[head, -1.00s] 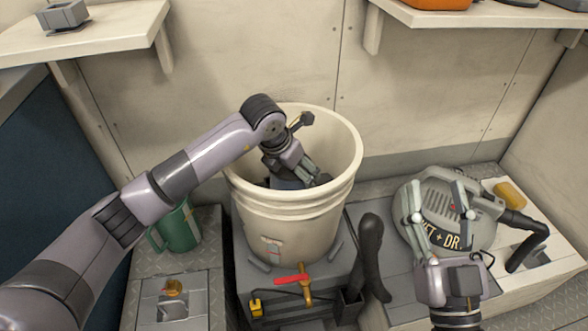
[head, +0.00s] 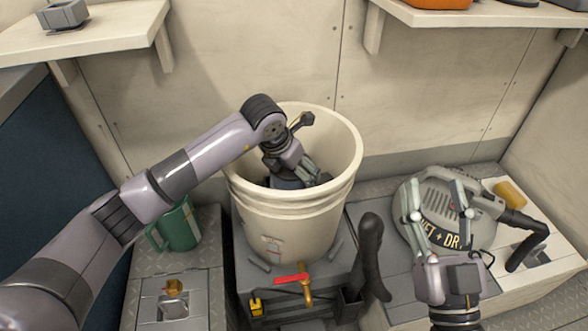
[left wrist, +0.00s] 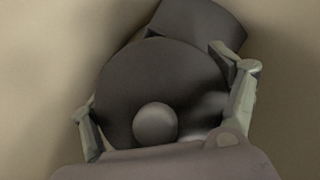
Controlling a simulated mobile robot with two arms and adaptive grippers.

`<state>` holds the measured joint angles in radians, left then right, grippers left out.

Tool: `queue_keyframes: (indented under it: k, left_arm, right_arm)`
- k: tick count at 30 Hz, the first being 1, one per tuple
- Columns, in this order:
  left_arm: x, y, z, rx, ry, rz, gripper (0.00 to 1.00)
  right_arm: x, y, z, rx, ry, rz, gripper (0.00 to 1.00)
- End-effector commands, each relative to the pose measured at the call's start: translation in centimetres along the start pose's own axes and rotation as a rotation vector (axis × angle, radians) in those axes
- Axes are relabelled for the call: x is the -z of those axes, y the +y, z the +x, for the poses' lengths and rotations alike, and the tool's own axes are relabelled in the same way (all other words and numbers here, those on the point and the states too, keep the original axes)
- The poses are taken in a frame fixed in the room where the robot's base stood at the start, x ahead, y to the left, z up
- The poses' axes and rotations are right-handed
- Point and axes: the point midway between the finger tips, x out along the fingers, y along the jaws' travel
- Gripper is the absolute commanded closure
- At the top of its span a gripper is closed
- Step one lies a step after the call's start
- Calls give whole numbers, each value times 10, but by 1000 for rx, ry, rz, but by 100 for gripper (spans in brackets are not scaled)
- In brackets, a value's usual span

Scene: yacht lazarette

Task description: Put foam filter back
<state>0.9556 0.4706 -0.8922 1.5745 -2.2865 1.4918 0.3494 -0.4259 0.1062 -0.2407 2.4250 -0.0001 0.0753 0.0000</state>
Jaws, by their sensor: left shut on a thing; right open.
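My left gripper (head: 308,176) reaches down into the cream bucket (head: 292,225). In the left wrist view its fingers (left wrist: 165,110) are shut around a dark grey round thing (left wrist: 185,70) with a round knob in its middle; it looks like the foam filter. In the head view this thing (head: 288,184) shows only in part, low inside the bucket behind the gripper. I cannot tell whether it touches the bucket floor. The grey vacuum head (head: 408,195), lettered "WET + DRY", rests on the right. My right gripper (head: 438,200) is open over it.
A green mug (head: 176,230) stands left of the bucket. A black curved handle (head: 370,255) rises between bucket and vacuum head. Shelves hang above on both sides. A dark blocky piece (left wrist: 197,22) lies beyond the held thing.

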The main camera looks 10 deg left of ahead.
Motion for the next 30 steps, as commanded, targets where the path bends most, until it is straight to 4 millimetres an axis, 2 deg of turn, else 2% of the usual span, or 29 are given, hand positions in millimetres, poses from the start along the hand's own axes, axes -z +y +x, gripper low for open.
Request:
queue_keyframes:
  k: [8, 9, 16, 26, 30]
  left_arm:
    - [0, 0, 0, 0, -1, 0, 45]
    - [0, 0, 0, 0, -1, 0, 15]
    - [0, 0, 0, 0, -1, 0, 0]
    - [0, 0, 0, 0, 0, 0, 0]
    - [-1, 0, -12, 0, -3, 1, 0]
  right_arm:
    - [1, 0, 0, -1, 2, -1, 49]
    - [1, 0, 0, -1, 2, -1, 49]
    - [1, 0, 0, -1, 3, -1, 49]
    - [3, 1, 0, 0, 6, -2, 49]
    - [2, 0, 0, 0, 5, -2, 49]
